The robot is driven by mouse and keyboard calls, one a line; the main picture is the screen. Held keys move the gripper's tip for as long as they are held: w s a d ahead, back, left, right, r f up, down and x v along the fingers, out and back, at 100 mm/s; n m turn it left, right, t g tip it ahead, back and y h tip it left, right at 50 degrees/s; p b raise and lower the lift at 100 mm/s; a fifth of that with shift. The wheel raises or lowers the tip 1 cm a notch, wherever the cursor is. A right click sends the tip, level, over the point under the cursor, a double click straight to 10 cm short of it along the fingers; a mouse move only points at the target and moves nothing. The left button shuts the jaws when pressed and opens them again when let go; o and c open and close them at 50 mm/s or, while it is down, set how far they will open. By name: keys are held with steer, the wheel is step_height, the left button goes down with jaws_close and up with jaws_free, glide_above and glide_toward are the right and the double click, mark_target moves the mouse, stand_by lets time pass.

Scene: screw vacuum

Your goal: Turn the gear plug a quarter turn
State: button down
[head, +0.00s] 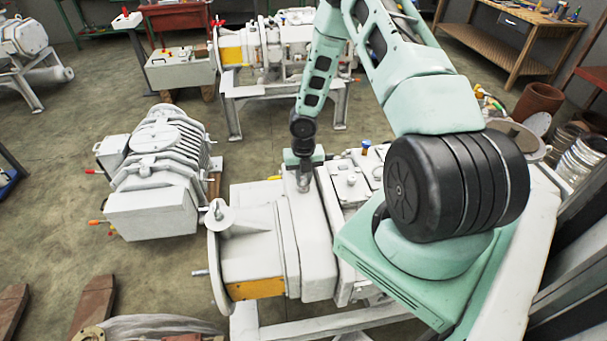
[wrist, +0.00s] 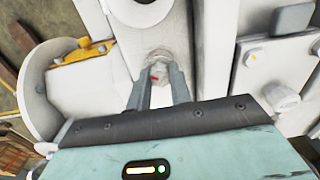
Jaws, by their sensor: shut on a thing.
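The gear plug (wrist: 158,70) is a small grey metal plug with a red mark, set in the top of the white gear housing (wrist: 150,30). In the wrist view my gripper (wrist: 160,75) has its two grey fingers on either side of the plug, shut on it. In the head view my gripper (head: 303,183) points down onto the top of the white vacuum pump (head: 312,235). The plug itself is hidden by the fingers there. The fingers also cover part of the plug's sides in the wrist view.
A second white machine (head: 160,180) stands on the floor at the left. Another pump on a stand (head: 285,50) is behind. A wooden workbench (head: 520,40) is at the back right. Open floor (head: 60,215) lies at the left.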

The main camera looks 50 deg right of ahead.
steer(key=shift+n+p, duration=2.45)
steer(key=shift+n, duration=0.25)
steer(key=c, duration=1.2)
jaws_free()
steer(key=shift+f, duration=0.1)
step_height(320, 180, up, 18)
steer(key=shift+f, duration=0.25)
